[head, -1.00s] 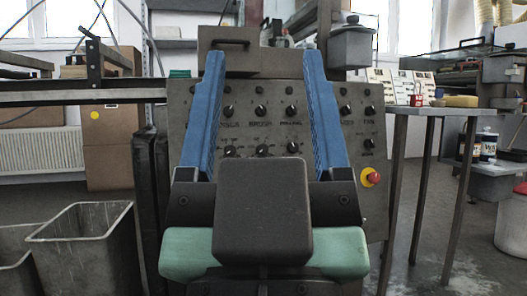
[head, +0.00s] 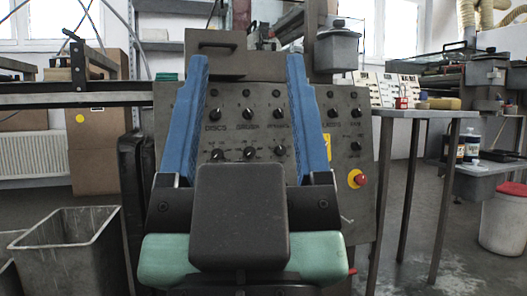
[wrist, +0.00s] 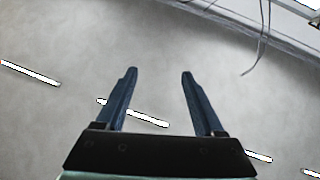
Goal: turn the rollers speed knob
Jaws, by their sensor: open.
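The grey control panel (head: 345,215) faces me with rows of black knobs. Its upper row includes a left knob (head: 215,114), a middle knob (head: 246,113) and a third knob (head: 278,113), with more knobs to the right. The labels are too small to say surely which is the rollers speed knob. My gripper (head: 247,62) is open and empty, its two blue fingers pointing up in front of the panel. The fingers and dark palm hide parts of it. In the wrist view my gripper (wrist: 158,72) is open against the pale ceiling; no knob shows there.
A red stop button (head: 361,180) on yellow sits at the panel's right. A grey bin (head: 68,240) stands at the lower left. A table (head: 425,114) with tins stands at the right, with a red-lidded bucket (head: 503,222) beyond. Open floor lies between them.

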